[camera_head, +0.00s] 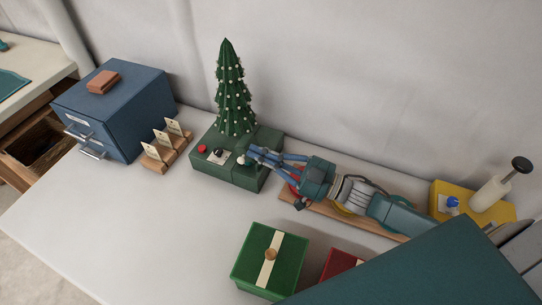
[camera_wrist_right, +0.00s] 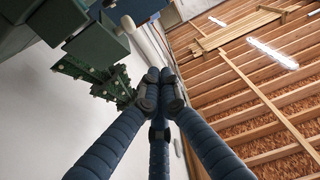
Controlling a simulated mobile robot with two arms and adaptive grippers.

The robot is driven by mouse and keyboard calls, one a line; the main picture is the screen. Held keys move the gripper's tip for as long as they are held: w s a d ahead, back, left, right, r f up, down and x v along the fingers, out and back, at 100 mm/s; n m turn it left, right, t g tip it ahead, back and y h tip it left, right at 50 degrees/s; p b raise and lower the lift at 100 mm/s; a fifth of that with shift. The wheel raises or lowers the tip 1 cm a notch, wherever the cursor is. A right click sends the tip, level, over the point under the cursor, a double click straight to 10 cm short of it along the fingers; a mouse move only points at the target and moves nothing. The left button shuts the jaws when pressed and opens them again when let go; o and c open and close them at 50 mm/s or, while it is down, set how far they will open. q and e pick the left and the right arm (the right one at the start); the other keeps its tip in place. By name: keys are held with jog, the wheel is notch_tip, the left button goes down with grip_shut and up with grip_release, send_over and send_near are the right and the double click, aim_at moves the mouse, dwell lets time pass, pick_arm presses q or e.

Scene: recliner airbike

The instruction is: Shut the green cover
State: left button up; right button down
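A green box with a green cover (camera_head: 287,249) stands at the front middle of the table. The cover has a cream stripe and a round tan knob (camera_head: 270,254). It appears to lie flat on top; I cannot tell whether a narrow gap is there. My right gripper (camera_head: 250,156) is behind this box, apart from it, close to the right side of the green tree's base. In the right wrist view its blue fingers (camera_wrist_right: 159,88) come together at their dark tips, with nothing visible between them. My left gripper is not in view.
A green tree (camera_head: 232,90) stands on a green base (camera_head: 240,175) with a red button. A red box (camera_head: 341,262) is partly hidden beside the green box. A yellow box (camera_head: 450,190) stands right, a blue drawer cabinet (camera_head: 120,125) left. The left front table (camera_head: 130,225) is clear.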

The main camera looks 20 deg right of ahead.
jog(key=w+a+f, duration=0.1)
jog(key=w+a+f+p, duration=0.1)
jog(key=w, duration=0.1)
jog(key=shift+a+f, duration=0.2)
jog(key=shift+a, duration=0.2)
jog(key=shift+s+f, duration=0.15)
jog(key=shift+f, duration=0.3)
